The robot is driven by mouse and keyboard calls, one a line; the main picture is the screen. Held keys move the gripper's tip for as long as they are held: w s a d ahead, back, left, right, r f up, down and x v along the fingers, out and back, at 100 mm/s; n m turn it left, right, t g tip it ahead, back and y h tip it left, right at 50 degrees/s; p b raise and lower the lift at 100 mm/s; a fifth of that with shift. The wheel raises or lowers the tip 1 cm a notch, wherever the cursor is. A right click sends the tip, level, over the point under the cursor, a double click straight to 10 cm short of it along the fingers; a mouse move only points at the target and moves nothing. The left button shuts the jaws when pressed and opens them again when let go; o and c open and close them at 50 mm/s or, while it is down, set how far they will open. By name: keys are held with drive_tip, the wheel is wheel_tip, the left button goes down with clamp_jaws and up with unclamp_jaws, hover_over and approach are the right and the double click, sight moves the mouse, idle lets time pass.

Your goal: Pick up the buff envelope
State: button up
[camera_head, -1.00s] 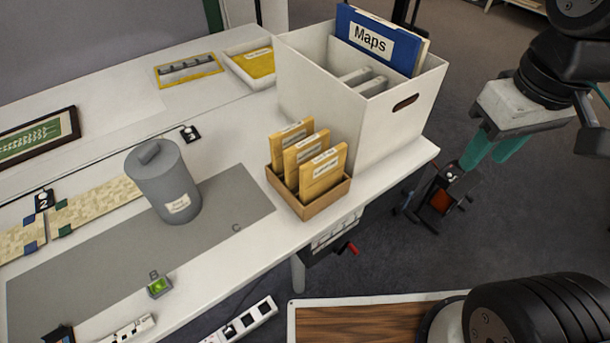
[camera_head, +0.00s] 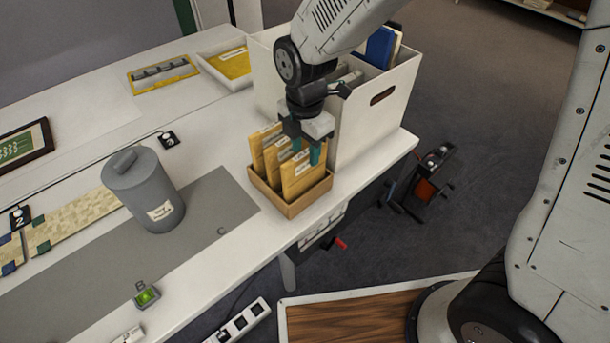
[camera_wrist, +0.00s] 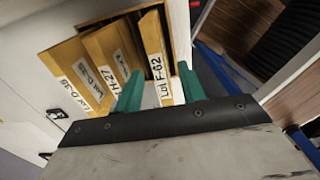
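Three buff envelopes stand upright in a small brown open box (camera_head: 292,206) on the table. The front envelope (camera_head: 300,184) reads "Lot F-62" in the wrist view (camera_wrist: 156,42); the middle one (camera_wrist: 112,52) reads "H-27", and the outer one (camera_wrist: 72,75) has a partly readable label. My gripper (camera_head: 307,151) is at the top of the envelopes, pointing down. In the wrist view its teal fingers (camera_wrist: 160,72) are apart, one on each side of the F-62 envelope. A gap seems to show; contact is not clear. The gripper covers part of the envelope tops in the head view.
A white box (camera_head: 375,118) with a blue Maps folder (camera_head: 382,48) stands right behind the envelopes, close to my arm. A grey canister (camera_head: 145,190) stands to the left on a grey mat (camera_head: 90,265). A tray (camera_head: 207,68) lies behind. The table edge is near in front.

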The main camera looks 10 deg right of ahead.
sight(305, 168)
wheel_tip(305, 168, down, 6)
drive_tip(key=shift+f, duration=0.2)
clamp_jaws()
